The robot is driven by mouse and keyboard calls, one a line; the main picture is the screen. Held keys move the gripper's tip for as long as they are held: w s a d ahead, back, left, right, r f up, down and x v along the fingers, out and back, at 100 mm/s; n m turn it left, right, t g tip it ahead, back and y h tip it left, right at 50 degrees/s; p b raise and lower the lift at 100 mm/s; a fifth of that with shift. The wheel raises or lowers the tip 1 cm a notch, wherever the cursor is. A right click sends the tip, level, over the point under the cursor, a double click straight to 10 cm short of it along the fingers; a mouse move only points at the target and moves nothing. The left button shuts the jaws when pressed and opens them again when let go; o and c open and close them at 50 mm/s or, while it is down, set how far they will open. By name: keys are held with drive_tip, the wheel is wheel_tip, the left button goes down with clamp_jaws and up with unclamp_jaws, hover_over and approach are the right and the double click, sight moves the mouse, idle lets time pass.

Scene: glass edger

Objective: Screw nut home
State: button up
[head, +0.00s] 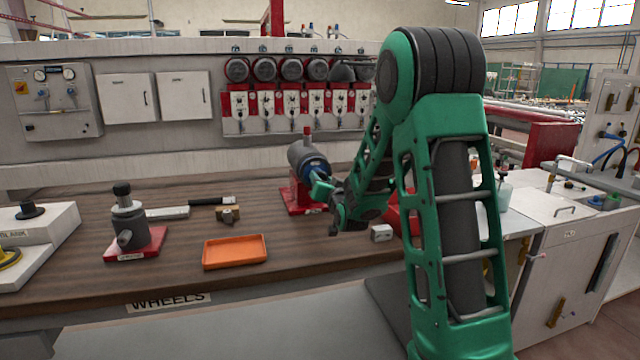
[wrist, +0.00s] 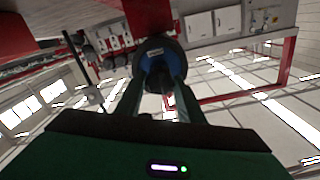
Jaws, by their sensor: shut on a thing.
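A grey cylindrical spindle (head: 303,156) lies on a red stand (head: 299,197) at the back of the bench, with a blue face on its near end. My gripper (head: 320,183) is at that blue face, its arm reaching in from the right. In the wrist view the blue ring (wrist: 154,46) is straight ahead of my fingers. My gripper there (wrist: 160,84) is shut on a dark round piece, apparently the nut (wrist: 157,72), in front of the ring's centre. The nut is largely hidden in the head view. I cannot tell how far it is threaded on.
An orange tray (head: 235,251) lies near the front edge. A second grey post on a red base, labelled (head: 131,256), stands left of it. A small brass-coloured block (head: 228,214) lies behind the tray. A small white block (head: 381,233) is close under my arm.

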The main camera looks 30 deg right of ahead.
drive_tip(key=m, duration=2)
drive_tip(key=shift+w+m, duration=0.1)
drive_tip(key=shift+m, duration=0.3)
drive_tip(key=o, duration=1)
drive_tip(key=shift+c, duration=0.2)
